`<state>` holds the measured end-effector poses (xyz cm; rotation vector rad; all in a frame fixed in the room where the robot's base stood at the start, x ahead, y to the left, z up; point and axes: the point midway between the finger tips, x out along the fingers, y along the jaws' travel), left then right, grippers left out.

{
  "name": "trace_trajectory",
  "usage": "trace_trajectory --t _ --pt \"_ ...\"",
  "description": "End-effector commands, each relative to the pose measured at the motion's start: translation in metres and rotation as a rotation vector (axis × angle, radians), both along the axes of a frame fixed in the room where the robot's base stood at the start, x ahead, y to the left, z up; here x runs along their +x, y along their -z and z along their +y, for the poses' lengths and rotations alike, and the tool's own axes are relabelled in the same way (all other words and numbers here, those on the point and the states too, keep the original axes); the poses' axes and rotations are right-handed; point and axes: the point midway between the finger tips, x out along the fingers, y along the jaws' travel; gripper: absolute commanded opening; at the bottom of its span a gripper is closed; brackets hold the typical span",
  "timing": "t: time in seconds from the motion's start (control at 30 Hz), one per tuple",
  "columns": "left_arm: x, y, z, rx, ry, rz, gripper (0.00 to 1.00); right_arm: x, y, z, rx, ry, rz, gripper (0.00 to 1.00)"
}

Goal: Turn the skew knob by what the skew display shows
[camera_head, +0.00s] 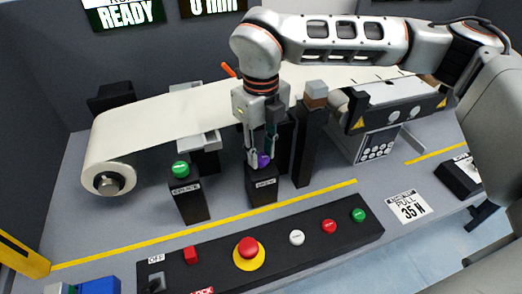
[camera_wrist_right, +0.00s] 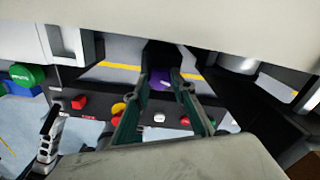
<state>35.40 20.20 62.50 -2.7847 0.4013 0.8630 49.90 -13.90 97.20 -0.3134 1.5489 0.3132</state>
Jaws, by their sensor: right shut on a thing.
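The purple knob (camera_head: 264,160) sits on top of a short black post (camera_head: 263,187) whose label is too small to read surely. My right gripper (camera_head: 262,150) comes down from above and is shut on the knob. In the right wrist view the knob (camera_wrist_right: 160,80) shows between the fingertips (camera_wrist_right: 161,84). A dark display (camera_head: 215,5) at the top edge appears to read "0 mm", but its upper part is cut off, so I cannot tell whether it is the skew display. My left gripper is not in view.
A white web roll (camera_head: 108,165) is at left. A green button post (camera_head: 181,170) and a taller dark post (camera_head: 309,135) flank the knob's post. A black panel (camera_head: 270,240) with several buttons lies in front. A "READY" display (camera_head: 128,14) hangs behind.

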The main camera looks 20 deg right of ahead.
Motion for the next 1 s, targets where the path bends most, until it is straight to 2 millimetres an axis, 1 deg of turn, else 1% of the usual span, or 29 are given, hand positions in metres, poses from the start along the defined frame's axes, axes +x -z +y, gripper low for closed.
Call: trace_trajectory --t 0.1,0.13,0.17,0.2,0.5,0.63,0.77,1.0 --pt "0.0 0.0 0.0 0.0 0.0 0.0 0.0 0.001 -0.001 0.0 0.002 0.0 -0.004 0.03" --pt "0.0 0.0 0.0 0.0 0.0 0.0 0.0 0.001 -0.001 0.0 0.002 0.0 -0.004 0.3" --pt "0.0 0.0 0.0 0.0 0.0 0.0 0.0 0.001 -0.001 0.0 0.002 0.0 -0.004 0.38" --pt "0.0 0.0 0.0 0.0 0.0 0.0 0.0 0.001 -0.001 0.0 0.002 0.0 -0.004 0.42" --pt "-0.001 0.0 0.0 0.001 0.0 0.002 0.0 0.0 -0.001 0.0 0.001 -0.001 -0.002 0.42" --pt "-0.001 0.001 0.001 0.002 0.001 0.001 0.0 0.001 -0.008 0.0 0.001 -0.001 -0.003 0.42" --pt "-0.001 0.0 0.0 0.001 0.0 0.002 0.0 0.002 -0.027 0.0 0.002 -0.001 -0.007 0.42" --pt "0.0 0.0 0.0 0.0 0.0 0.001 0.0 0.001 -0.077 0.0 0.001 0.0 -0.007 0.42"
